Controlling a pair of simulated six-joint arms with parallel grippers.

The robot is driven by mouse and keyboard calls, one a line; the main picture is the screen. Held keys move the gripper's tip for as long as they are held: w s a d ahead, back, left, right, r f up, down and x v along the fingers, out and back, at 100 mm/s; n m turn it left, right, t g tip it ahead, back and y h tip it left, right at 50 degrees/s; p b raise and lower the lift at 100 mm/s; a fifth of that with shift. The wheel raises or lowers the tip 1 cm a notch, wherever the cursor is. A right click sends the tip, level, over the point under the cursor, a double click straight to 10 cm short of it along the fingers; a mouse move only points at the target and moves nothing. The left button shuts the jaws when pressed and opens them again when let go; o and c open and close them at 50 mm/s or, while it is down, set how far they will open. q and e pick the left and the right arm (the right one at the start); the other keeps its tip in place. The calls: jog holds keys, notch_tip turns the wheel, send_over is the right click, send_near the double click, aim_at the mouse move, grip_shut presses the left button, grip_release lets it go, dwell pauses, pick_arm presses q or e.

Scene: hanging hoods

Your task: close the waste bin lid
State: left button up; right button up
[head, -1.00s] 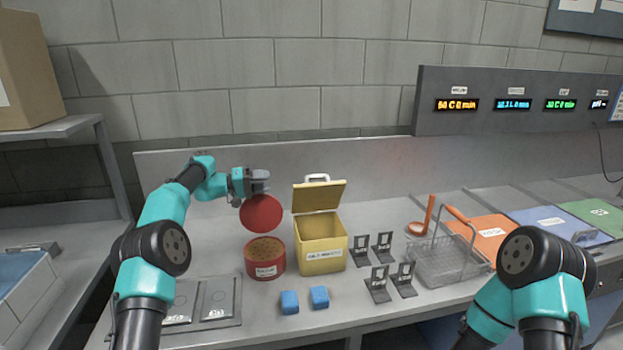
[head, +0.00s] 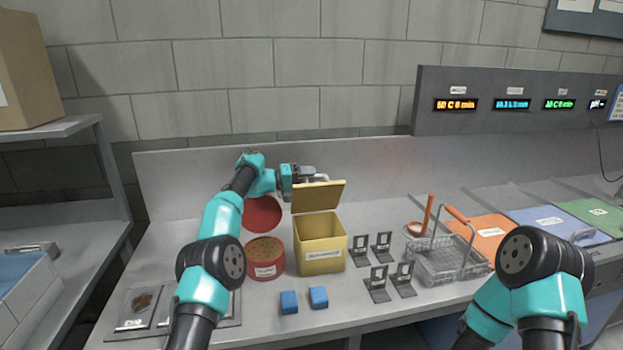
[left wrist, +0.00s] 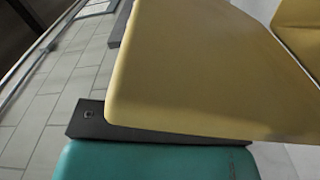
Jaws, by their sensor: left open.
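The yellow box-shaped waste bin (head: 321,246) stands on the bench with its label facing me. Its yellow lid (head: 319,196) is open, standing up at the rear of the bin. My left gripper (head: 312,174) is open at the upper back edge of this lid, by its pale handle, partly hidden behind the lid. In the left wrist view the yellow lid (left wrist: 200,70) fills much of the picture, close to a dark gripper part (left wrist: 90,118). I cannot tell whether they touch. My right arm shows at the lower right, but its gripper is out of view.
A round red container (head: 264,264) with its red lid (head: 261,215) raised stands just left of the bin. Two blue blocks (head: 289,302) lie in front. Small dark stands (head: 377,284) and a wire basket (head: 448,261) are to the right.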

pick_arm(q)
jog(key=shift+w+d, duration=0.15)
jog(key=shift+d, duration=0.4)
jog(key=shift+c, duration=0.4)
grip_shut()
jog(key=shift+r, duration=0.1)
